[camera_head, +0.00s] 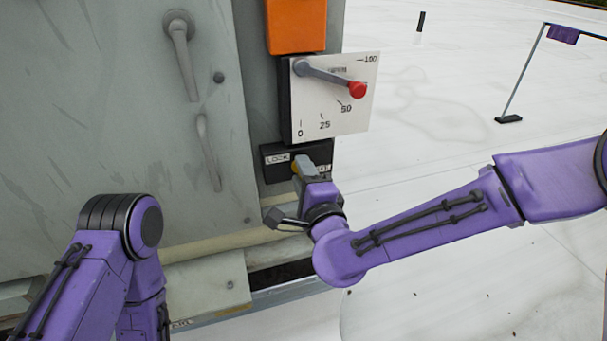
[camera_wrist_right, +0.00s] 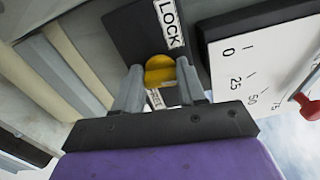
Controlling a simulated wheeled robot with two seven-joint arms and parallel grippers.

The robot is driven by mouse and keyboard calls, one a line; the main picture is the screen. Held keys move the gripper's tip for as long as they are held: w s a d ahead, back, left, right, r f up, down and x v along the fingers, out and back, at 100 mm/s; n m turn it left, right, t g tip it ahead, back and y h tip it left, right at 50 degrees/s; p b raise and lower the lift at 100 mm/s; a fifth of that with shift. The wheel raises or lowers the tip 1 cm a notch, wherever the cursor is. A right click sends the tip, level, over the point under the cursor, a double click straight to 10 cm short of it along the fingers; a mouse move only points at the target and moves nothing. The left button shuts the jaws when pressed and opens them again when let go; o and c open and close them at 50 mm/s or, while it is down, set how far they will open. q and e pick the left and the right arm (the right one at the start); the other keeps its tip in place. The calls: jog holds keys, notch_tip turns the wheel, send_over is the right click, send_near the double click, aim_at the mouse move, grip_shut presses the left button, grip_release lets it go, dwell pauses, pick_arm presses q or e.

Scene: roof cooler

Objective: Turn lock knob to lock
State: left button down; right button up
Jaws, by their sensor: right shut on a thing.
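The yellow lock knob (camera_wrist_right: 159,70) sits on a black plate (camera_wrist_right: 126,32) marked LOCK, with a second label partly hidden below the knob. In the right wrist view, my right gripper (camera_wrist_right: 159,84) has its two grey fingers on either side of the knob and is shut on it. In the head view, the right gripper (camera_head: 302,167) is at the black plate (camera_head: 269,162), below the dial, and covers most of the knob. My left arm shows at the lower left of the head view; its gripper is not in view.
Above the plate is a white dial panel (camera_head: 350,112) with a grey lever and red knob (camera_head: 357,90), pointing between 50 and 100. An orange box (camera_head: 296,25) is above it. Grey door handles (camera_head: 181,55) are at the left. Open white roof lies to the right.

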jog(key=shift+f+n, duration=0.1)
jog(key=shift+n, duration=0.8)
jog(key=o, duration=1.1)
jog(key=shift+c, duration=0.2)
jog(key=p+v, duration=0.6)
jog(key=v, duration=0.4)
jog(key=shift+s, duration=0.3)
